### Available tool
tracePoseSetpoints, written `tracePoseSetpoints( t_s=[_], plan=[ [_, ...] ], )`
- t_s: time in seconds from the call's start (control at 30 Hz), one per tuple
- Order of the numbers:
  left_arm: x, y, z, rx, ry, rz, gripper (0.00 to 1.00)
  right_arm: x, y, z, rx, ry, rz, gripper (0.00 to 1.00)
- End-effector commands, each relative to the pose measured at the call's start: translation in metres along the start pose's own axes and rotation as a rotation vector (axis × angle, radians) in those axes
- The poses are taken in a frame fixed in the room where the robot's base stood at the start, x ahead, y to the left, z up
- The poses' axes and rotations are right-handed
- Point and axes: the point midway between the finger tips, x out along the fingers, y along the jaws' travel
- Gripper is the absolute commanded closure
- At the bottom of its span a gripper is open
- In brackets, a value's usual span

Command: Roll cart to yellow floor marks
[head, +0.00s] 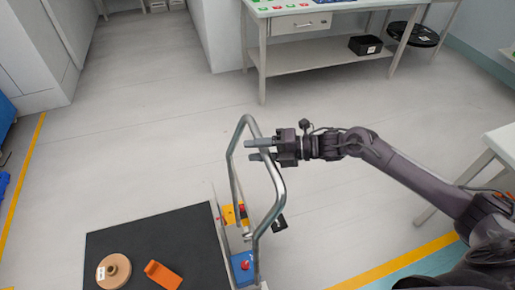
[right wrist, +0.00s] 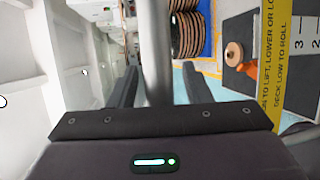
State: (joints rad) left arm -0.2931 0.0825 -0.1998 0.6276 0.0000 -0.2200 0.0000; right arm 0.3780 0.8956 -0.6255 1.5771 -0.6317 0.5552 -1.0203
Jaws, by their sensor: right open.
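The cart has a black deck (head: 160,245) and a bent grey metal handle (head: 278,188) at its right end. In the right wrist view the handle bar (right wrist: 155,50) runs between the open fingers; contact cannot be told. Yellow floor lines show at the left (head: 20,190) and at the lower right (head: 395,262). My left gripper is out of view.
A workbench (head: 310,65) with a lower shelf stands at the back, holding a black box (head: 366,45). White cabinets (head: 40,50) stand at the back left. A white table (head: 502,142) is at the right edge. The grey floor (head: 130,140) behind the cart is clear.

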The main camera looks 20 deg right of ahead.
Motion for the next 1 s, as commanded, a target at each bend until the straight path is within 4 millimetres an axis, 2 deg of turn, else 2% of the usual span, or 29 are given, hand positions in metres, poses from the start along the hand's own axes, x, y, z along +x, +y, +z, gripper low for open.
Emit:
tracePoseSetpoints(
  t_s=[0.07,0.4,0.77,1.0],
  plan=[
    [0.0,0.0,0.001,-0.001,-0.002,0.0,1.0,0.0,0.0,0.0,0.0,0.0,0.0,0.56],
    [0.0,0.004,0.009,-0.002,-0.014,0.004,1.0,-0.001,0.0,0.0,0.001,0.0,0.0,1.0],
    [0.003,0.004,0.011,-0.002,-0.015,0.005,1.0,0.005,0.0,-0.003,0.001,0.001,0.001,1.0],
    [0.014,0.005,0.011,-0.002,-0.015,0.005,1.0,0.034,0.005,-0.016,0.0,0.007,0.007,1.0]
  ],
)
